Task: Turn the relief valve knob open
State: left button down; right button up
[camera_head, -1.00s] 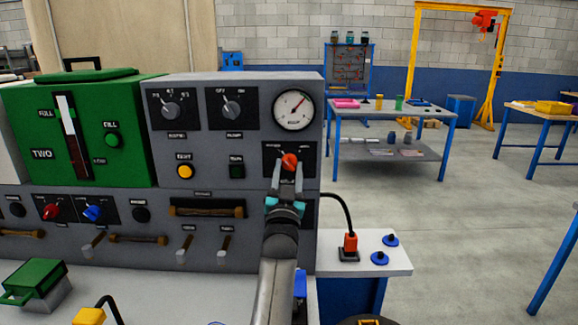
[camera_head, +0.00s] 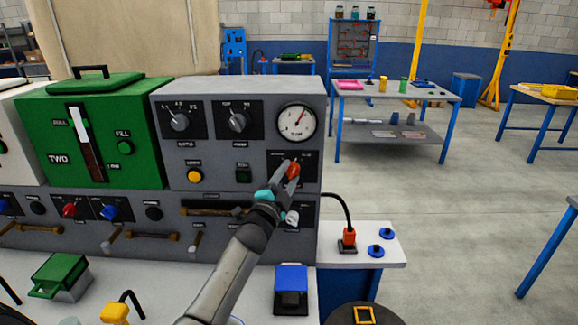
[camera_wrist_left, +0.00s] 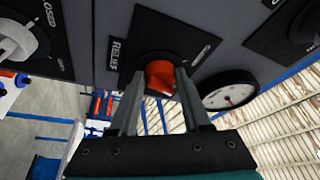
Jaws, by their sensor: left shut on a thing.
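The relief valve knob (camera_head: 293,170) is small and red-orange, on a black plate below the round gauge on the grey panel. It also shows in the left wrist view (camera_wrist_left: 160,78), with the word RELIEF on its plate. My left gripper (camera_head: 285,176) reaches up to it from below, its arm slanting from the lower left. Its two fingers are shut on the knob, one on each side, and cover part of it. My right gripper is not in view.
The gauge (camera_head: 297,123) sits just above the knob. A white side table (camera_head: 380,246) with a red plug (camera_head: 348,239) stands at the right. Open floor lies beyond.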

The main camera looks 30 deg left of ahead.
pick_arm(q)
jog(key=m+p, duration=0.1)
jog(key=m+g+p, duration=0.1)
jog(key=m+p, duration=0.1)
jog(key=shift+a+r+h, duration=0.1)
jog(key=shift+r+h, duration=0.3)
jog(key=shift+m+g+p, duration=0.4)
jog(key=shift+m+p, duration=0.7)
jog(key=shift+m, duration=0.1)
jog(key=shift+f, duration=0.1)
jog(key=shift+c, duration=1.8)
grip_release()
jog(key=s+d, duration=0.2)
jog(key=s, duration=1.3)
jog(key=shift+d, duration=0.2)
